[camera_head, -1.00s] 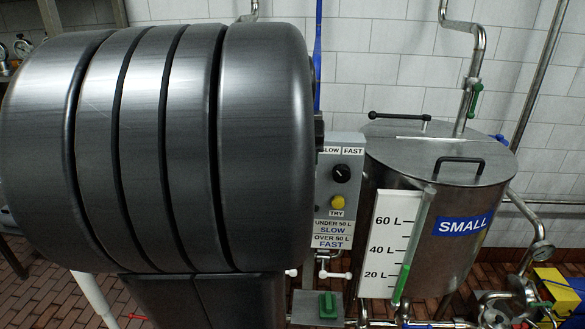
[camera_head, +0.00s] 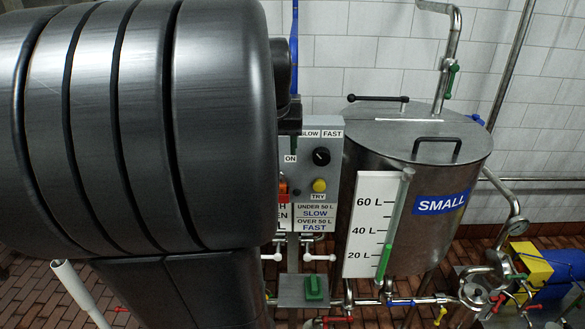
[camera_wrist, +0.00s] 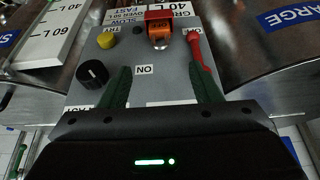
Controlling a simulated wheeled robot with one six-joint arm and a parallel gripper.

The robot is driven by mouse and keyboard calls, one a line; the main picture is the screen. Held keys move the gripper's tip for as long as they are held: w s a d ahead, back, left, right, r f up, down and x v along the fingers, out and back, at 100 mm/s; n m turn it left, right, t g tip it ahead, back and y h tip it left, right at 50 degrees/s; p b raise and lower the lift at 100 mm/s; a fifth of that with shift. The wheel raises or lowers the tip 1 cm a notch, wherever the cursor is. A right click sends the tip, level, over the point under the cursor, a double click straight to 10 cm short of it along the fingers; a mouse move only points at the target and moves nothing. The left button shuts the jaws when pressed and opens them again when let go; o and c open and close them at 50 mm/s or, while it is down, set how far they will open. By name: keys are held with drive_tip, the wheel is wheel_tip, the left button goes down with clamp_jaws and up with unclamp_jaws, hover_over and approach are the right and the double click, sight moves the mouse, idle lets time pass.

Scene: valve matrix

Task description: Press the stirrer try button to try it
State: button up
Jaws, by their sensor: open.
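The yellow try button (camera_head: 319,185) sits on a grey control panel (camera_head: 292,172), above a TRY label and below a black SLOW/FAST knob (camera_head: 321,156). In the wrist view the panel appears upside down, with the yellow button (camera_wrist: 106,40) at upper left and the knob (camera_wrist: 92,74) below it. My gripper (camera_wrist: 164,88) is open and empty, its dark green fingers spread over the panel around the ON label. The button lies beyond the left finger's tip, apart from it. In the head view my arm hides the gripper and the panel's left part.
An orange switch with a red cover (camera_wrist: 160,18) and a red lever (camera_wrist: 200,52) are on the panel near the fingers. The SMALL tank (camera_head: 440,160) stands right of the panel; its gauge's green column (camera_head: 384,264) ends between 20 L and 40 L. White-handled valves (camera_head: 318,257) sit below.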

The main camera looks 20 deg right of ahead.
clamp_jaws()
idle(1.7)
